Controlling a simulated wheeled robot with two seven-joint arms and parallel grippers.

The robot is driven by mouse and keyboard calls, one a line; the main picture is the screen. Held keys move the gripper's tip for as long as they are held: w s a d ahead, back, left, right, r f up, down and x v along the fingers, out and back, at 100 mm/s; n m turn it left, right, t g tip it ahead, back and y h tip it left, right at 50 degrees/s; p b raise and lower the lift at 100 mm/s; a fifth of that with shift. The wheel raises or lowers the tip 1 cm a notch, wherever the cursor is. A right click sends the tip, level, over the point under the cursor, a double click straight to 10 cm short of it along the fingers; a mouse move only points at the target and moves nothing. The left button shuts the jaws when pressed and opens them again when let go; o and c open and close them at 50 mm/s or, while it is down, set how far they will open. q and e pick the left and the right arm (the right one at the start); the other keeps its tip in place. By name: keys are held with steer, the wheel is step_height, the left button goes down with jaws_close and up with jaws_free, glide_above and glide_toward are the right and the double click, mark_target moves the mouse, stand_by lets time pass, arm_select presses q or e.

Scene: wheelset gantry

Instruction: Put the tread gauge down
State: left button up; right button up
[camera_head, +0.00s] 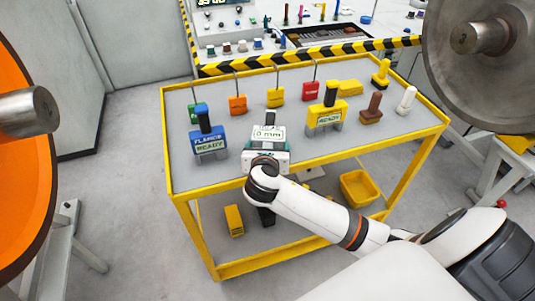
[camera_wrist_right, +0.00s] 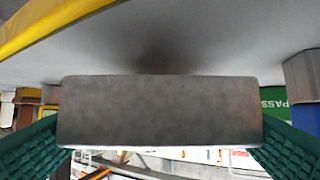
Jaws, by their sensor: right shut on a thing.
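The tread gauge (camera_head: 268,134), with a white display reading "0 mm" and a dark handle, is upright at the near edge of the cart top. My right gripper (camera_head: 266,160) is on its near side, shut on it. In the right wrist view a plain grey-brown block face, part of the held gauge (camera_wrist_right: 160,112), fills the space between the green finger pads. A dark shadow lies on the cart surface close to the block; I cannot tell if it touches. My left gripper is not in view.
The yellow-framed cart (camera_head: 310,160) has a grey top. A blue flange gauge (camera_head: 208,142) stands left of the held gauge, a yellow gauge (camera_head: 327,116) right. Coloured tags (camera_head: 238,104) stand behind. A brown-handled stamp (camera_head: 372,108) and white one (camera_head: 406,100) are at right.

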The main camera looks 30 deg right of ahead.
steer(key=shift+f, duration=1.2)
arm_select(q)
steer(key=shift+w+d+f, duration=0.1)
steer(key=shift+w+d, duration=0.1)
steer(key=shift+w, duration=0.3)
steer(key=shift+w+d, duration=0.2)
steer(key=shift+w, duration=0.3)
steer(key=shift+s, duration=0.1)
arm_select(e)
steer(key=shift+f, duration=0.1)
steer(key=o, duration=1.1)
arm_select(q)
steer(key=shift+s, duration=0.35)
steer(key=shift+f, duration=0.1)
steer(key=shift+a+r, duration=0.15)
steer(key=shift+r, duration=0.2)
arm_select(e)
steer(key=v, duration=1.2)
steer(key=shift+a, duration=0.1)
